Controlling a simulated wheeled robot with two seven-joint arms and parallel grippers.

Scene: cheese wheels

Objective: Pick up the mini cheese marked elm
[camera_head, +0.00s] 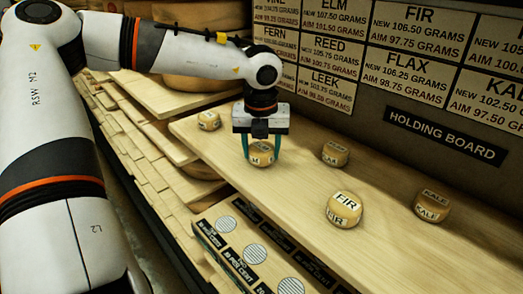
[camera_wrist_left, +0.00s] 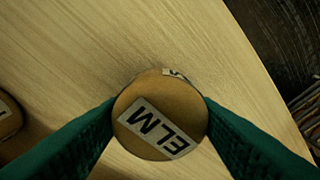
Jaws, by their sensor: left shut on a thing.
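The mini cheese marked ELM (camera_wrist_left: 160,118) is a small round tan cheese with a white label. It sits between the green fingers of my left gripper (camera_wrist_left: 158,122), which touch it on both sides. In the head view my left gripper (camera_head: 262,148) points straight down and is shut on this cheese (camera_head: 262,158), at or just above the wooden board. I cannot tell whether it is clear of the wood. My right gripper is not in view.
The holding board (camera_head: 300,195) also bears a FIR cheese (camera_head: 344,210), a KALE cheese (camera_head: 432,205), one with an unclear label (camera_head: 335,153) and one at the far left (camera_head: 208,120). A panel with round pads (camera_head: 245,250) lies at the front. A sign wall (camera_head: 400,80) stands behind.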

